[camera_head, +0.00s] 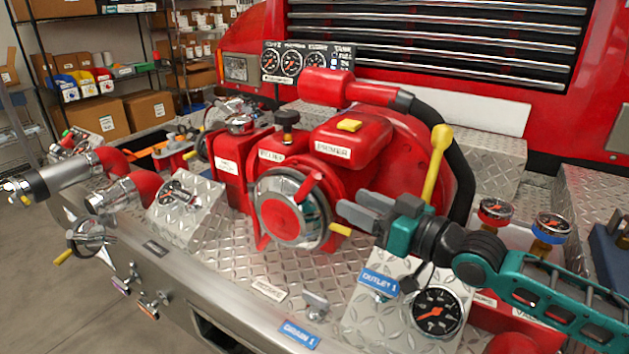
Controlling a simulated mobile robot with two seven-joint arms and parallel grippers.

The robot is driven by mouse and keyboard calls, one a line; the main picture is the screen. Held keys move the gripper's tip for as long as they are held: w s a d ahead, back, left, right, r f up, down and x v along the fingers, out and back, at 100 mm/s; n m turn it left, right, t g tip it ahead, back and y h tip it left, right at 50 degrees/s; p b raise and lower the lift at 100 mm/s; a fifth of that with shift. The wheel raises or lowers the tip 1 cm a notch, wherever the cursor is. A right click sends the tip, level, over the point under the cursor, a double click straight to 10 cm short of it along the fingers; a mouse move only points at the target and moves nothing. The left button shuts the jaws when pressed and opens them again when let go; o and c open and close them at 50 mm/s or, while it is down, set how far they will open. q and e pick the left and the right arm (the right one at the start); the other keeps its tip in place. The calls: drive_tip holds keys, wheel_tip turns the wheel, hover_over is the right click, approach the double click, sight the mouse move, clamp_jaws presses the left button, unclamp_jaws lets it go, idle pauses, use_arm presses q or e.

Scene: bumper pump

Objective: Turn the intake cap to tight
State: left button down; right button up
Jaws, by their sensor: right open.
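The intake cap (284,217) is a round chrome ring with a red centre on the front of the red pump, in the middle of the view. A red lug sticks up at its upper right and a yellow-tipped one at its lower right. My right gripper (350,205), on a teal and black arm from the right, is open and empty. Its grey fingers point left, just right of the cap, and appear apart from the lugs. My left gripper is not in view.
A yellow lever (436,163) stands right behind my right gripper. A pressure gauge panel (437,311) lies below my wrist. Chrome pipes (122,194) stick out at the left.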

sight(310, 183)
drive_tip(key=x, duration=1.1)
drive_tip(key=shift+w+a+f, duration=0.1)
drive_tip(key=shift+w+a, duration=0.05)
drive_tip(key=shift+a, duration=0.15)
drive_tip(key=shift+c, duration=0.3)
clamp_jaws()
